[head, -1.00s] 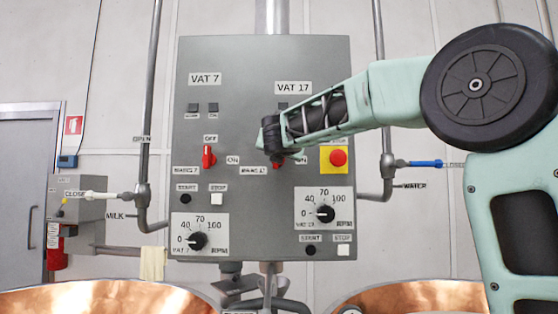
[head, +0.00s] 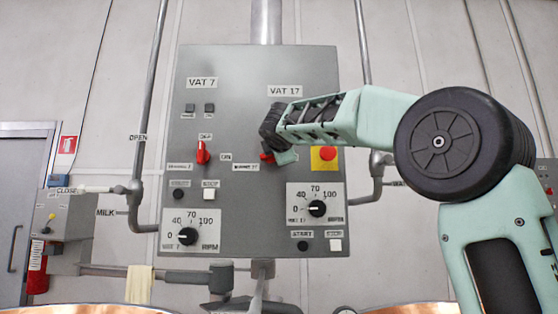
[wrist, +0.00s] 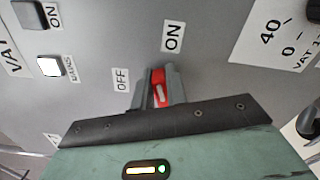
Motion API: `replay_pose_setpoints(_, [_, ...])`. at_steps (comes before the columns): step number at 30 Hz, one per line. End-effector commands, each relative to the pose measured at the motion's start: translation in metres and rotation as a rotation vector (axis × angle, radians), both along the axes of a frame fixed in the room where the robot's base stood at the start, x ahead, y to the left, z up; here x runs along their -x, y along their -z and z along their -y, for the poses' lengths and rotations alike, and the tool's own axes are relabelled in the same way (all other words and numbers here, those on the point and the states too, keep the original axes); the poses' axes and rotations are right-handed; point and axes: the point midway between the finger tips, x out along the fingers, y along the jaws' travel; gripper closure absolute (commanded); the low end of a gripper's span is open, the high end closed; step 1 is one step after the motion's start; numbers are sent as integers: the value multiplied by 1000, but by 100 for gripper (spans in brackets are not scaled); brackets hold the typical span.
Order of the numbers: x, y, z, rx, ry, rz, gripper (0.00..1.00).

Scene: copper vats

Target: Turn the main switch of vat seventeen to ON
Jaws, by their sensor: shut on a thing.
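The grey control panel (head: 240,220) fills the middle of the head view. The red main switch of vat 17 (head: 266,157) sits below the VAT 17 label (head: 285,91), mostly hidden by my gripper. In the wrist view my gripper (wrist: 158,88) is shut on the red switch (wrist: 158,94). The switch's handle points up in that view, roughly toward the ON label (wrist: 172,36); the OFF label (wrist: 121,79) is to its left. The MAINS lamp (wrist: 49,67) is lit white, and the ON lamp (wrist: 28,14) beside it is dark.
The red VAT 7 switch (head: 203,152) stands upright, left of my gripper. A red emergency button on a yellow plate (head: 324,159) is close on the right. The VAT 17 speed dial (head: 317,208) lies below. Pipes flank the panel, and copper vat rims show at the bottom.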

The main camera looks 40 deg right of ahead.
Motion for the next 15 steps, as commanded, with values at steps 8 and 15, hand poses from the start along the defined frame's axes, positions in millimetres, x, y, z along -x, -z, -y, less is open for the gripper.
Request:
replay_pose_setpoints(8, [-7,16,-8,-174,-20,103,100])
replay_pose_setpoints(15, [-7,15,-8,-265,-21,166,100])
